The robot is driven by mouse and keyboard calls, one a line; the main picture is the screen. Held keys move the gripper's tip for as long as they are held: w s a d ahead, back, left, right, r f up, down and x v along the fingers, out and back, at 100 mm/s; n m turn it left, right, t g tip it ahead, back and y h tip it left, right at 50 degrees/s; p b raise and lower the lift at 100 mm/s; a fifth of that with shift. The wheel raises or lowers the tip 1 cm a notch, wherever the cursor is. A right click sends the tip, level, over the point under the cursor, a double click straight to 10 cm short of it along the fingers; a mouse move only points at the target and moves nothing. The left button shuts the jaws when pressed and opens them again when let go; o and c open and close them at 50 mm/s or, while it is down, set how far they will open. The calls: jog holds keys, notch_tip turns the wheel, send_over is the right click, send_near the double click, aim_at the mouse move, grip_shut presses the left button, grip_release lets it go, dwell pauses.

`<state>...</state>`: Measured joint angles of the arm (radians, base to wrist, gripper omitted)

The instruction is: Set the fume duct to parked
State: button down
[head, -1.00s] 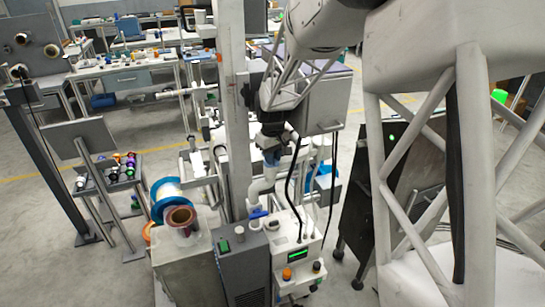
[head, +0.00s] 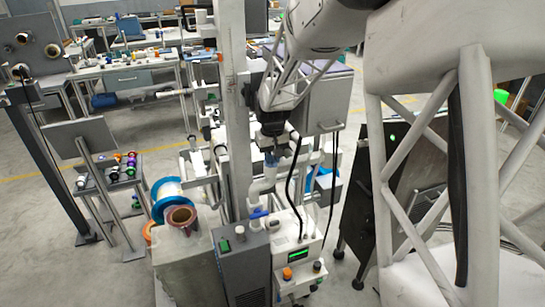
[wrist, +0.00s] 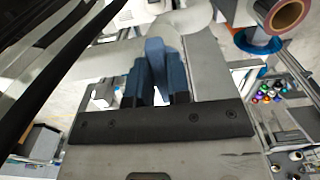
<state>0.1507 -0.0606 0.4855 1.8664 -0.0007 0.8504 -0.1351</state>
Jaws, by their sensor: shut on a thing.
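The fume duct appears to be the white bent pipe (head: 262,187) beside the grey post, above the machine cabinets. A blue handle (wrist: 155,62) stands between the dark blue fingers of my gripper (wrist: 156,88) in the wrist view. The fingers are shut on it. A pale pipe (wrist: 112,62) runs behind the fingers. In the head view my gripper (head: 272,150) reaches down to the top of the duct, where a small blue part shows. Another blue part (head: 257,212) sits at the duct's lower end. I cannot read a parked mark.
A grey cabinet (head: 243,262) and a white control box with a green display (head: 298,254) stand below the duct. Black cables (head: 291,185) hang close by on the right. Spools (head: 181,217) sit to the left. The upright post (head: 236,120) is close beside my arm.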

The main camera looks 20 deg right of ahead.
jog(key=c, duration=1.1)
grip_release()
jog(key=shift+r, duration=3.9)
